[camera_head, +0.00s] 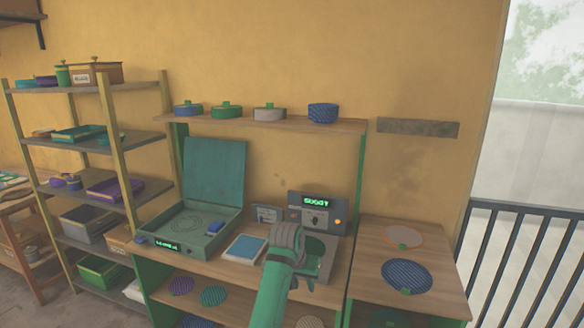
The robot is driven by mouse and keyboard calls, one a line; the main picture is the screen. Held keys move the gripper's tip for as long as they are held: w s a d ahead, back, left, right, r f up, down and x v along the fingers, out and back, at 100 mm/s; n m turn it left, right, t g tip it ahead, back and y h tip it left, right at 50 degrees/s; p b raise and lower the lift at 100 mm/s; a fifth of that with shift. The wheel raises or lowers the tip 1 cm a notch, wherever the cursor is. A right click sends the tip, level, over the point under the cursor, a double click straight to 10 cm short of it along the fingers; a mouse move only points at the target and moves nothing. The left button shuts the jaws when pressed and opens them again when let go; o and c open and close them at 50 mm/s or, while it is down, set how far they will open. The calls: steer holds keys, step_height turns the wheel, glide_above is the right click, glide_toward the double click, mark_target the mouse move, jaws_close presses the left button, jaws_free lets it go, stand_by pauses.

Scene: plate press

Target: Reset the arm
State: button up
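My green arm reaches up from the bottom edge to a grey joint in front of the bench. My gripper's fingers cannot be made out; a small green part of the arm shows right of the joint. Behind it stands a grey device (335,222) with a lit green display and an orange button. I cannot tell whether the gripper touches anything.
An open teal case (215,172) and a blue-topped pad (246,248) sit left of my arm. Lidded pots (227,110) line the wall shelf (340,126). A rack (105,110) stands left.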

steer(key=s+d+f+t+h, duration=0.1)
steer(key=s+d+f, duration=0.2)
steer(key=f, duration=0.4)
steer(key=s+d+f+n+t+h, duration=0.1)
steer(key=s+d+f, duration=0.15)
steer(key=f, duration=0.35)
steer(key=s+d+f+t, duration=0.1)
steer(key=s+d+f, duration=0.2)
steer(key=f, duration=0.4)
steer(key=s+f+n+t, duration=0.2)
steer(key=s+f, duration=0.2)
steer(key=s, duration=0.4)
steer(key=s+f+n+t, duration=0.1)
steer(key=s+f, duration=0.3)
steer(key=s, duration=0.3)
steer(key=s+a+r+n+t+y, duration=0.1)
steer(key=s+a+t+y, duration=0.15)
steer(key=s, duration=0.85)
steer(key=s+a+r+t+y, duration=0.15)
steer(key=s+a, duration=0.25)
steer(key=s, duration=0.6)
steer(key=s+a+r, duration=0.2)
steer(key=s+r, duration=0.5)
steer(key=s+a+r+m+t, duration=0.1)
steer(key=s+a+r, duration=0.2)
steer(key=s+r, duration=0.4)
steer(key=shift+s+a+r, duration=0.15)
steer(key=shift+s+r, duration=0.05)
steer(key=shift+s, duration=0.25)
